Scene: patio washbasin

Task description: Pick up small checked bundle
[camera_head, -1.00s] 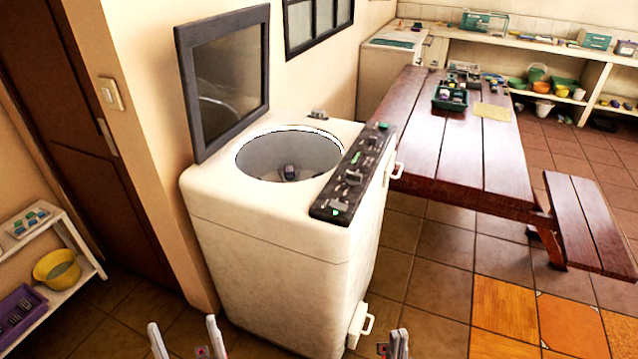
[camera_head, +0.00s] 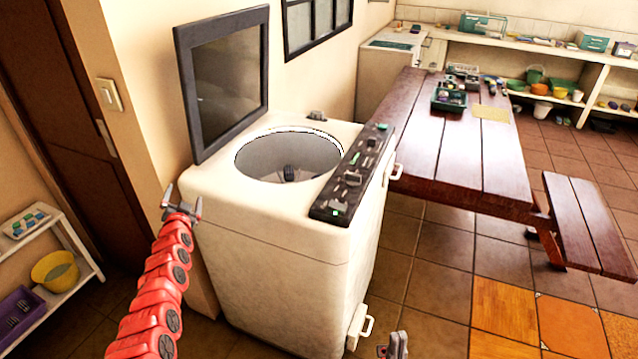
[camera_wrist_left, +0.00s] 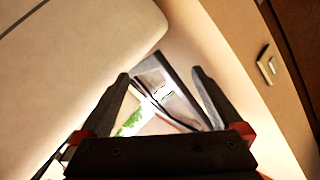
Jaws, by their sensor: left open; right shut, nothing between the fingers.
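A small dark bundle (camera_head: 289,173) lies at the bottom of the round drum (camera_head: 262,158) of the white washing machine (camera_head: 275,250) in the head view. It is too small there to tell whether it is checked. My left gripper (camera_head: 183,203) is open and empty at the machine's left top corner, outside the drum and below the raised lid. In the left wrist view its open fingers (camera_wrist_left: 160,78) have nothing between them, and the bundle is not in sight.
The framed lid (camera_head: 220,85) stands open behind the drum. A control panel (camera_head: 350,175) runs along the right of the top. The wall corner and light switch (camera_head: 110,94) are close on the left. A wooden table (camera_head: 465,150) stands to the right.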

